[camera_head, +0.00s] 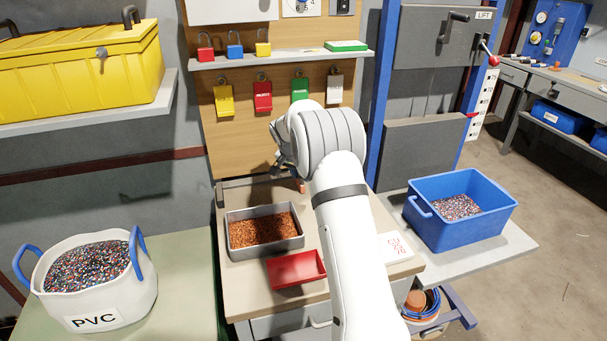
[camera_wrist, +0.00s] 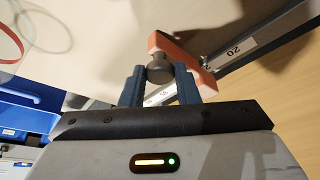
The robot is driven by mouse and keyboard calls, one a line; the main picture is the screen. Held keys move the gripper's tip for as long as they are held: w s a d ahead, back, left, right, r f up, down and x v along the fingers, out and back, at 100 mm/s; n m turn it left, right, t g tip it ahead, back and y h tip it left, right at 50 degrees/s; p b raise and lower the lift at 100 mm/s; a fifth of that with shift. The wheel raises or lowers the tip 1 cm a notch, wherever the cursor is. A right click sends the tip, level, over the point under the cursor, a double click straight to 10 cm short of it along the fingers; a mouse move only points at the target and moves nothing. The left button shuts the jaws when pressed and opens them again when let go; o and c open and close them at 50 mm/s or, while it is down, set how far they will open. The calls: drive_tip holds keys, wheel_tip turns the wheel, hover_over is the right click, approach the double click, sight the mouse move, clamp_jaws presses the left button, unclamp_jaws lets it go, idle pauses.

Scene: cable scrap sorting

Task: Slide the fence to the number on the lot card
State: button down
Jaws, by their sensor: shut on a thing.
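In the wrist view the fence (camera_wrist: 185,50) is an orange block with a round dark grey knob (camera_wrist: 159,68). It sits on a grey rail (camera_wrist: 265,38) with a white scale, where the number 20 shows beside it. My gripper (camera_wrist: 160,82) has its two blue fingers either side of the knob, shut on it. In the head view a small orange part of the fence (camera_head: 301,186) shows behind my arm, which hides most of the rail. A white card (camera_head: 396,248) with red print lies on the bench's right side; its print is too small to read.
A grey tray of copper granules (camera_head: 266,252) and a red tray (camera_head: 296,270) stand on the bench in front of the rail. A blue crate (camera_head: 470,228) stands right, a white PVC tub (camera_head: 118,290) left.

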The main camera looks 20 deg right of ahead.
drive_tip(key=c, duration=1.1)
unclamp_jaws()
drive_tip(key=shift+w+d, duration=0.1)
drive_tip(key=shift+d, duration=0.05)
drive_tip(key=shift+r, duration=0.1)
drive_tip(key=v, duration=0.7)
drive_tip(key=shift+r, duration=0.25)
